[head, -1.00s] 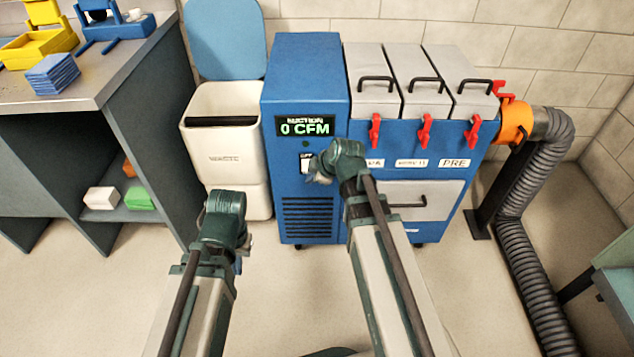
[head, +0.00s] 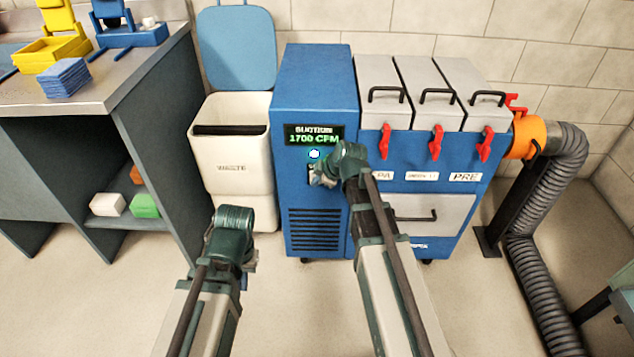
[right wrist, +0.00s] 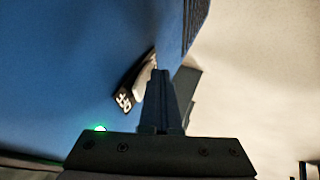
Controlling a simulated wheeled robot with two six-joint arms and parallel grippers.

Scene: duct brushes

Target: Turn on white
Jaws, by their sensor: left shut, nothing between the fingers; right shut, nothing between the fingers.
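A blue suction machine (head: 318,100) stands against the wall; its display (head: 314,136) reads 1700 CFM. A lamp (head: 314,154) below the display is lit bright white in the head view; a green glow (right wrist: 100,128) shows on the blue panel in the right wrist view. The white switch (right wrist: 145,72), beside a dark label with white letters, is mostly hidden by my right gripper in the head view. My right gripper (head: 318,181) is shut and empty, its tips at the switch; I cannot tell whether they touch. My left gripper (head: 244,282) is shut and empty, low before the waste bin.
A white waste bin (head: 232,150) with a raised blue lid stands left of the machine. A grey bench (head: 130,85) holds blue and yellow items. A ribbed hose (head: 525,260) runs down at right. The floor in front is clear.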

